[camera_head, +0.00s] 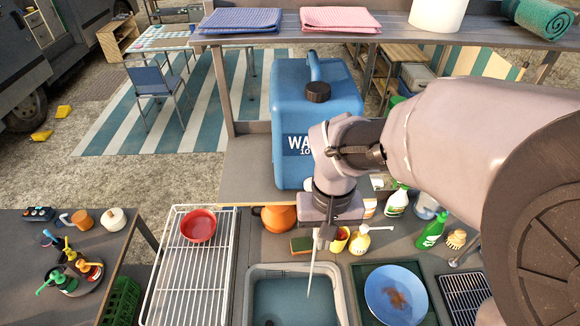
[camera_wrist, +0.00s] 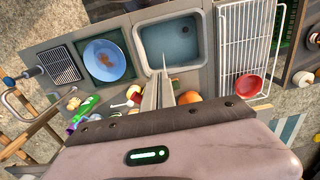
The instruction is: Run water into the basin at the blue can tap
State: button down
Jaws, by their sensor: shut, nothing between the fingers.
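The blue can (camera_head: 300,105), with a black cap and "WA…" lettering, stands upright behind the basin. Its tap is not clearly visible; my wrist and gripper cover that area. The basin (camera_head: 339,300) is pale-rimmed and below my gripper; it also shows in the wrist view (camera_wrist: 139,45). My gripper (camera_head: 318,240) points down at the basin's back edge, shut and empty. Its fingers (camera_wrist: 163,85) show in the wrist view. A thin pale streak (camera_head: 311,275), which looks like running water, drops from beside the fingers into the basin. I cannot tell the water depth.
A white rack (camera_head: 185,275) with a red bowl (camera_head: 198,226) stands left of the basin. A blue plate (camera_head: 396,294) is at its right. An orange pot (camera_head: 277,217), sponge (camera_head: 302,244) and several bottles crowd the back. A shelf (camera_head: 260,37) runs above.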

jog(key=shift+w+d+p, duration=0.65)
jog(key=shift+w+d, duration=0.85)
jog(key=shift+w, duration=1.15)
notch_tip(320, 180, up, 6)
jog(key=p, duration=0.4)
jog(key=shift+s+p, duration=0.4)
jog(key=shift+s, duration=0.05)
